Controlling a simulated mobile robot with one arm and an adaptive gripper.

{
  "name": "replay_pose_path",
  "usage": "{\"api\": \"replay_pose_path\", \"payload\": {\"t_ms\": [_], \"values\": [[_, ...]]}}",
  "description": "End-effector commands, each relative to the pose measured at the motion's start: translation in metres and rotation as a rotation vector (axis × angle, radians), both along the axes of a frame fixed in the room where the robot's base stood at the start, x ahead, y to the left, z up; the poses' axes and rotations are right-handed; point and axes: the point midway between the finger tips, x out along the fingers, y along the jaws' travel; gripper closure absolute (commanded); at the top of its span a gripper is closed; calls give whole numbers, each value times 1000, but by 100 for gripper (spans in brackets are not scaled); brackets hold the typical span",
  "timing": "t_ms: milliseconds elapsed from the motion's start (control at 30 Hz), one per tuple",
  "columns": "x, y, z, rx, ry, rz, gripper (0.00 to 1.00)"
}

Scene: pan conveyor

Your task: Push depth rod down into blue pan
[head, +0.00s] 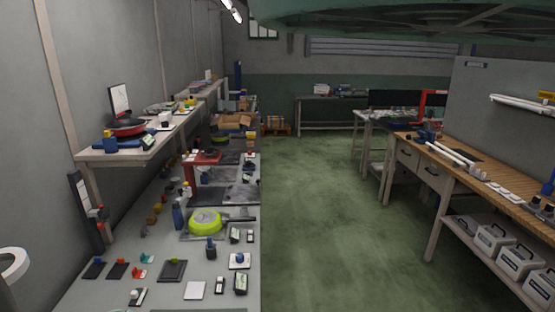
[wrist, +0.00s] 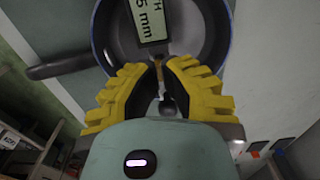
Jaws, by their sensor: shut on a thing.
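The blue pan (wrist: 97,37) is at the top of the wrist view. It has a dark blue rim, a grey inside and a dark handle pointing left. My gripper (wrist: 160,66) is shut on this depth rod, at the near side of the pan. I cannot tell whether the rod's tip touches the pan floor. The head view shows neither my gripper nor clearly the blue pan.
In the head view, a grey bench (head: 212,272) holds a lime-green pan (head: 205,220), a red press-like stand (head: 190,178) and several small gauges and tools. A red pan (head: 128,127) sits on the raised shelf. A wooden workbench (head: 445,158) stands right. The green floor between is clear.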

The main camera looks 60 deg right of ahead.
Motion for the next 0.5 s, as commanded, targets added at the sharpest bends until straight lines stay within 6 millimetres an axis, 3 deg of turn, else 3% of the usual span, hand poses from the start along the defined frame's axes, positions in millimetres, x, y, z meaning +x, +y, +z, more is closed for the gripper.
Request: {"api": "replay_pose_path", "payload": {"t_ms": [500], "values": [[0, 0, 33, -1, -2, 1, 100]]}}
